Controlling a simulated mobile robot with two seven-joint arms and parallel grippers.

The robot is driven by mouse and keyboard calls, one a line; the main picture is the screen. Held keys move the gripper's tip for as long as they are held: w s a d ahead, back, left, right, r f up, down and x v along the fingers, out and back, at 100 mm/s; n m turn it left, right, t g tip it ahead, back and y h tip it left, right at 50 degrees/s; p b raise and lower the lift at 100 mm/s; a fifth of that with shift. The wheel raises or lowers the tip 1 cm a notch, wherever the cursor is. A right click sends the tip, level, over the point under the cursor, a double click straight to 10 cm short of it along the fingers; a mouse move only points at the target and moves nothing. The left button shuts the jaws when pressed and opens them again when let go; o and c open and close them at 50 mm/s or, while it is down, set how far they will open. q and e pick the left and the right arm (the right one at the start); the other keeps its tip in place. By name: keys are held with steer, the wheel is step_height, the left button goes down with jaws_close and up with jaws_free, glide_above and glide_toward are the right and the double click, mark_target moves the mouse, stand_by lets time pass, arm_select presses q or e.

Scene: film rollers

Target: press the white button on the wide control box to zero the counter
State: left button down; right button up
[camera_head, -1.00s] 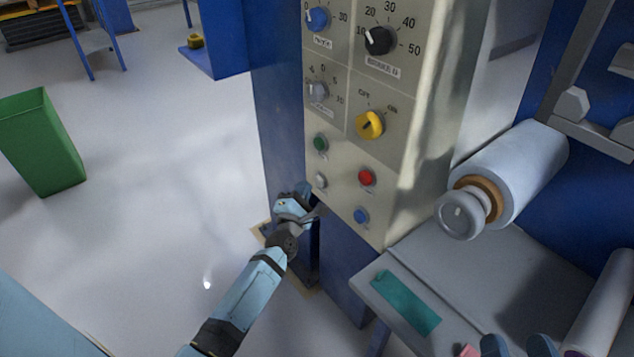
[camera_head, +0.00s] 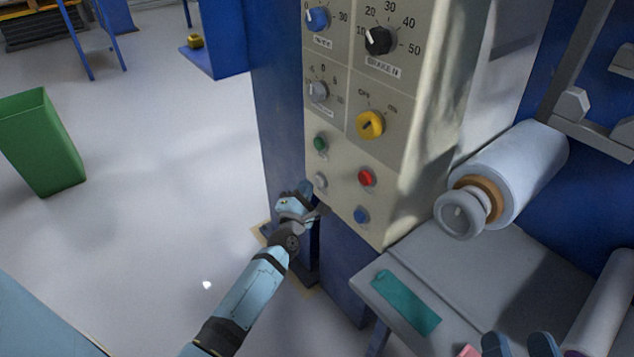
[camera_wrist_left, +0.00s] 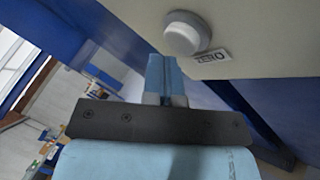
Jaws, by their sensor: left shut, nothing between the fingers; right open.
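The tall beige control box (camera_head: 375,130) carries several knobs and buttons. Its white button (camera_head: 320,181) sits low at the left, below a green button (camera_head: 320,143). In the left wrist view the white button (camera_wrist_left: 187,33) is large, with a label reading ZERO (camera_wrist_left: 209,57) beside it. My left gripper (camera_head: 320,211) is just below the white button, near the box's lower edge. Its shut, empty fingers (camera_wrist_left: 165,68) show in the left wrist view below and left of the button, apart from it in the picture.
A red button (camera_head: 367,177) and a blue button (camera_head: 361,216) are to the right of the white one. A film roll (camera_head: 520,175) and a grey table (camera_head: 490,265) stand right of the box. A green bin (camera_head: 42,145) stands on open floor at left.

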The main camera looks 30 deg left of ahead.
arm_select(q)
steer(key=shift+w+d, duration=0.25)
steer(key=shift+w, duration=0.35)
stand_by(0.7)
steer(key=shift+s, duration=0.1)
steer(key=shift+s+a, duration=0.35)
steer(key=shift+s, duration=0.4)
steer(key=s, duration=0.1)
steer(key=s+a, duration=0.1)
steer(key=s, duration=0.1)
steer(key=s+a+p, duration=0.1)
steer(key=shift+s, duration=0.3)
steer(key=shift+s+f, duration=0.1)
stand_by(0.9)
